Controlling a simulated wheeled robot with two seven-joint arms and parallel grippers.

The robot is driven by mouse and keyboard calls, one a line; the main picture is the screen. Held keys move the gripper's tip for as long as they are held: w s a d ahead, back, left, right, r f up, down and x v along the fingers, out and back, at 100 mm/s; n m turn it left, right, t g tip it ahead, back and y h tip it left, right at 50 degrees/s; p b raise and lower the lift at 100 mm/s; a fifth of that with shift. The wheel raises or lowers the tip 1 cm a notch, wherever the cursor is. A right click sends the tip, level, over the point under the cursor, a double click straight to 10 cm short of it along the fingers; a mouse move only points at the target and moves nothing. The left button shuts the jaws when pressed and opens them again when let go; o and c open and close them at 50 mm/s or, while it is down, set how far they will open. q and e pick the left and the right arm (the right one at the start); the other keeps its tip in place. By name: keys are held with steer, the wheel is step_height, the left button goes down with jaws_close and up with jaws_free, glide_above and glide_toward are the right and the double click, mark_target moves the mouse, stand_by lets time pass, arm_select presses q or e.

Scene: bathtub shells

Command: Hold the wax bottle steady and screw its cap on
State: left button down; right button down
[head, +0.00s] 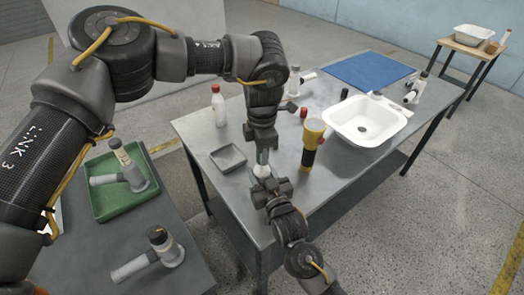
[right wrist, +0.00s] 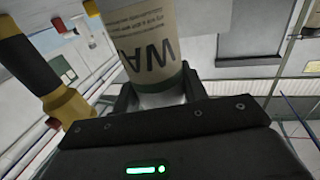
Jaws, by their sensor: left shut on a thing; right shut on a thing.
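The wax bottle (head: 262,170) stands between my two grippers near the front of the metal table. Most of it is hidden in the head view. The right wrist view shows its beige body (right wrist: 150,35) with large dark letters and a white part between the fingers. My right gripper (head: 268,188) comes from the front and is shut on the bottle; its fingers also show in the right wrist view (right wrist: 160,95). My left gripper (head: 262,146) points down from above at the bottle's top and is shut; the cap is hidden in its jaws.
A yellow and black flashlight-like object (head: 313,140) stands close on the right. A grey tray (head: 229,158) and a red-capped bottle (head: 218,105) are left. A white basin (head: 366,121) and blue mat (head: 368,69) lie farther right. A green tray (head: 112,210) is on the side table.

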arm_select(q)
steer(key=shift+m, duration=0.3)
steer(key=c, duration=1.1)
jaws_free()
steer(key=shift+r, duration=0.1)
steer(key=shift+r, duration=2.2)
steer(key=shift+c, duration=0.5)
